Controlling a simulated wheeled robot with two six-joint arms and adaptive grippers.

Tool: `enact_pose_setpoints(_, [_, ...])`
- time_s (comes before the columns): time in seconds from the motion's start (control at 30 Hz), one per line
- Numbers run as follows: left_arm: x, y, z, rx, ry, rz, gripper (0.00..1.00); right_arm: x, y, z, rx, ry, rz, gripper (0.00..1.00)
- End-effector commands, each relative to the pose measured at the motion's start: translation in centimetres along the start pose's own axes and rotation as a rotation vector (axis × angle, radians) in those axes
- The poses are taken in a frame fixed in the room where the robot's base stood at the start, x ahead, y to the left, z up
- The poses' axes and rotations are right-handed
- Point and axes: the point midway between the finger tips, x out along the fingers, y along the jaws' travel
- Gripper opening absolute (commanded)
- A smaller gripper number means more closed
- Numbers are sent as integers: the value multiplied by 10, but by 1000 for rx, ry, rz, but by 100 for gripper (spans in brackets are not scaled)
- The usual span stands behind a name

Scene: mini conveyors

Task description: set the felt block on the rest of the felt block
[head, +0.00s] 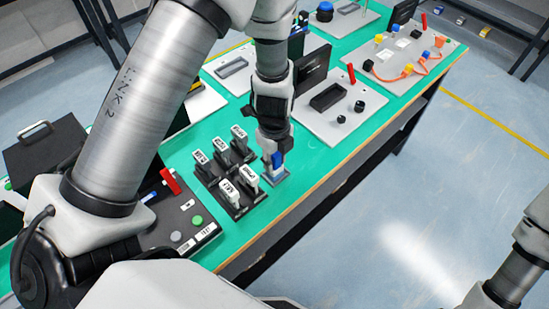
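My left gripper (276,152) points down near the front edge of the green table. A small blue block (278,159), which looks like the felt block, is between its fingertips, and the fingers appear shut on it. Directly below is a small pale grey-blue piece (276,177), which looks like the rest. The block is at or just above this piece; I cannot tell whether they touch. The fingers hide part of the block. My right arm enters at the lower right, and its gripper is out of the picture.
A black rack (235,213) of several white-labelled pieces stands close to the left of the gripper. A grey panel (342,125) with black knobs and a red lever lies to the right. The table's front edge (310,194) is close by.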

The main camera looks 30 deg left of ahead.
Motion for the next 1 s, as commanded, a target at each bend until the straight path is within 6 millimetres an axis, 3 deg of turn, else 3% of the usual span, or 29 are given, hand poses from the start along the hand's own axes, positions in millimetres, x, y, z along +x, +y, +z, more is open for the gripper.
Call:
enact_pose_setpoints(0.43, [-10, -1, 0, 0, 0, -2, 49, -6, 0, 0, 0, 1, 0, 40])
enact_pose_setpoints(0.8, [-99, -1, 0, 0, -2, -4, 49, 5, 0, 0, 0, 0, 0, 40])
enact_pose_setpoints(1.0, [-123, 0, 0, -1, -1, 0, 49, 6, 0, 0, 0, 1, 0, 40])
